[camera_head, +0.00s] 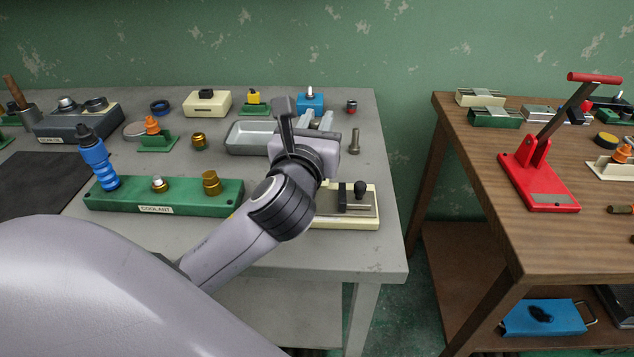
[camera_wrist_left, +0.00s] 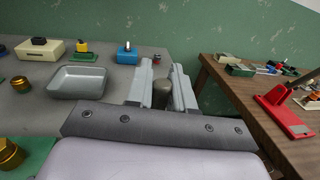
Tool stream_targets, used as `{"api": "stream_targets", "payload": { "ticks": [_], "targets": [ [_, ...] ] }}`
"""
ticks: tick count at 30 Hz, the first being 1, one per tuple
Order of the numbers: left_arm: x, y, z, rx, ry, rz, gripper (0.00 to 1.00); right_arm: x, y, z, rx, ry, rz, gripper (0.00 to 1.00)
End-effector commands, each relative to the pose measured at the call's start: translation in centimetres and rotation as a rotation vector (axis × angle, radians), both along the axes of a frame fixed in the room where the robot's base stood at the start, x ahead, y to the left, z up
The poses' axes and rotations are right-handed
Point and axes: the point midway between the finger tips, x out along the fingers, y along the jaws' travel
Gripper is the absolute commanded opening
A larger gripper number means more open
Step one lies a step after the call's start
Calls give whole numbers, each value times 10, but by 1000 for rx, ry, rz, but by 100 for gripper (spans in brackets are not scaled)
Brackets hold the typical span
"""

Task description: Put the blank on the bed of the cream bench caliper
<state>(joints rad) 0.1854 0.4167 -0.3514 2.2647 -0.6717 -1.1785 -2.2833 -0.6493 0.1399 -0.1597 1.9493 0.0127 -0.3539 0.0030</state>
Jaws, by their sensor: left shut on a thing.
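My left gripper (camera_head: 316,121) is over the right part of the grey bench, its fingers pointing away from me. In the left wrist view its fingers (camera_wrist_left: 164,88) are shut on a short grey-brown cylinder, which I take to be the blank (camera_wrist_left: 162,94). In the head view the blank is mostly hidden by the gripper. The cream bench caliper (camera_head: 330,222) sits at the bench's right front, nearer than the gripper. It has a grey bed (camera_head: 358,209), a dark upright block and a black knob. My wrist hides its left part. My right gripper is not in view.
A grey tray (camera_head: 243,138) lies left of the gripper, and a grey bolt (camera_head: 354,141) stands close on its right. A green coolant rack (camera_head: 130,203) is at the front left. A gap separates this bench from the wooden table (camera_head: 474,152), which bears a red lever press (camera_head: 536,180).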

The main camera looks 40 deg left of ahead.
Motion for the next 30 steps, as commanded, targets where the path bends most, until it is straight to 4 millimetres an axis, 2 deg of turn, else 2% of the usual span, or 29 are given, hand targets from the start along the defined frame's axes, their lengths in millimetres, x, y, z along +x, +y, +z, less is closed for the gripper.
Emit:
{"api": "stream_targets", "payload": {
  "ticks": [1,4,7,14,20,30],
  "targets": [
    [0,0,-20,1,5,1,0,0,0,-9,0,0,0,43],
    [0,0,-41,0,2,0,0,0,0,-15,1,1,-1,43],
    [0,0,-54,0,0,0,0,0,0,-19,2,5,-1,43],
    [0,0,-69,-1,-1,-1,0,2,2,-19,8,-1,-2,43],
    [0,0,-100,2,1,1,0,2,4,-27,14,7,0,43],
    [0,0,-103,0,-2,-1,0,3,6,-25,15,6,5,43]
  ]
}}
